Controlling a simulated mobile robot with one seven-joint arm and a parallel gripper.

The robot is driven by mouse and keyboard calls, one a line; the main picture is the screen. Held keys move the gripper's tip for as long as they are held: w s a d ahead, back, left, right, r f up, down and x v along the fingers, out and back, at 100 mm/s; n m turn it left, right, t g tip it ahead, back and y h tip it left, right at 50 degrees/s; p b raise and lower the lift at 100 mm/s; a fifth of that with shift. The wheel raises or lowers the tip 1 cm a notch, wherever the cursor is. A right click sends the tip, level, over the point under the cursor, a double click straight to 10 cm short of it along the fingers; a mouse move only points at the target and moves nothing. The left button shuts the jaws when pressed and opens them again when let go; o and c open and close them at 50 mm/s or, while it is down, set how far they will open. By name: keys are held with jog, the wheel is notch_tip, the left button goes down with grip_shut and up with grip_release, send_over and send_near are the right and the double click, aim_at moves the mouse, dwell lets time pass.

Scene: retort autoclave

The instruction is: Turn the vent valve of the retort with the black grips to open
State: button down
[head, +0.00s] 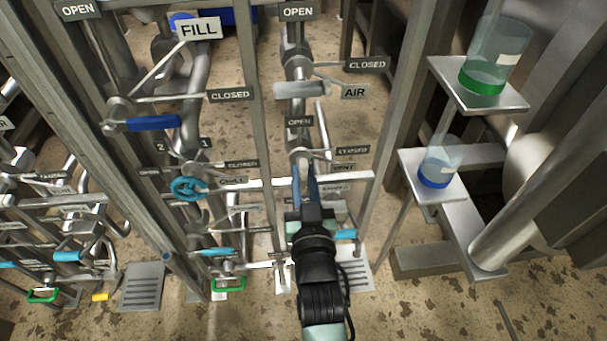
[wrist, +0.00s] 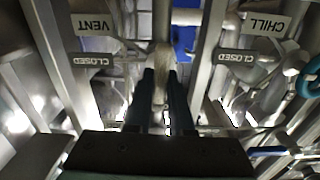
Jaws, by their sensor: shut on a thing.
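The vent valve (head: 301,157) is on the pipework at the middle of the head view. Its VENT tag (head: 344,168) and CLOSED tag (head: 352,152) are to its right, with an OPEN tag (head: 299,122) above. My gripper (head: 307,178) reaches up to it from below, and its fingers are shut on a pale handle (wrist: 161,62), seen between them in the wrist view. The wrist view shows the VENT tag (wrist: 96,23) upside down, with a CLOSED tag (wrist: 94,61) at left. My fingers hide much of the handle, so its exact angle is unclear. No black grips show.
The CHILL valve's teal handwheel (head: 188,188) is left of my gripper. The AIR valve's grey lever (head: 300,90) is above. A metal frame post (head: 400,110) and shelves with a green-liquid beaker (head: 482,82) and a blue-based beaker (head: 437,176) stand to the right.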

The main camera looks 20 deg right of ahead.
jog(key=shift+n, duration=0.4)
jog(key=c, duration=0.8)
grip_release()
jog(key=p+v, duration=0.2)
jog(key=v, duration=1.1)
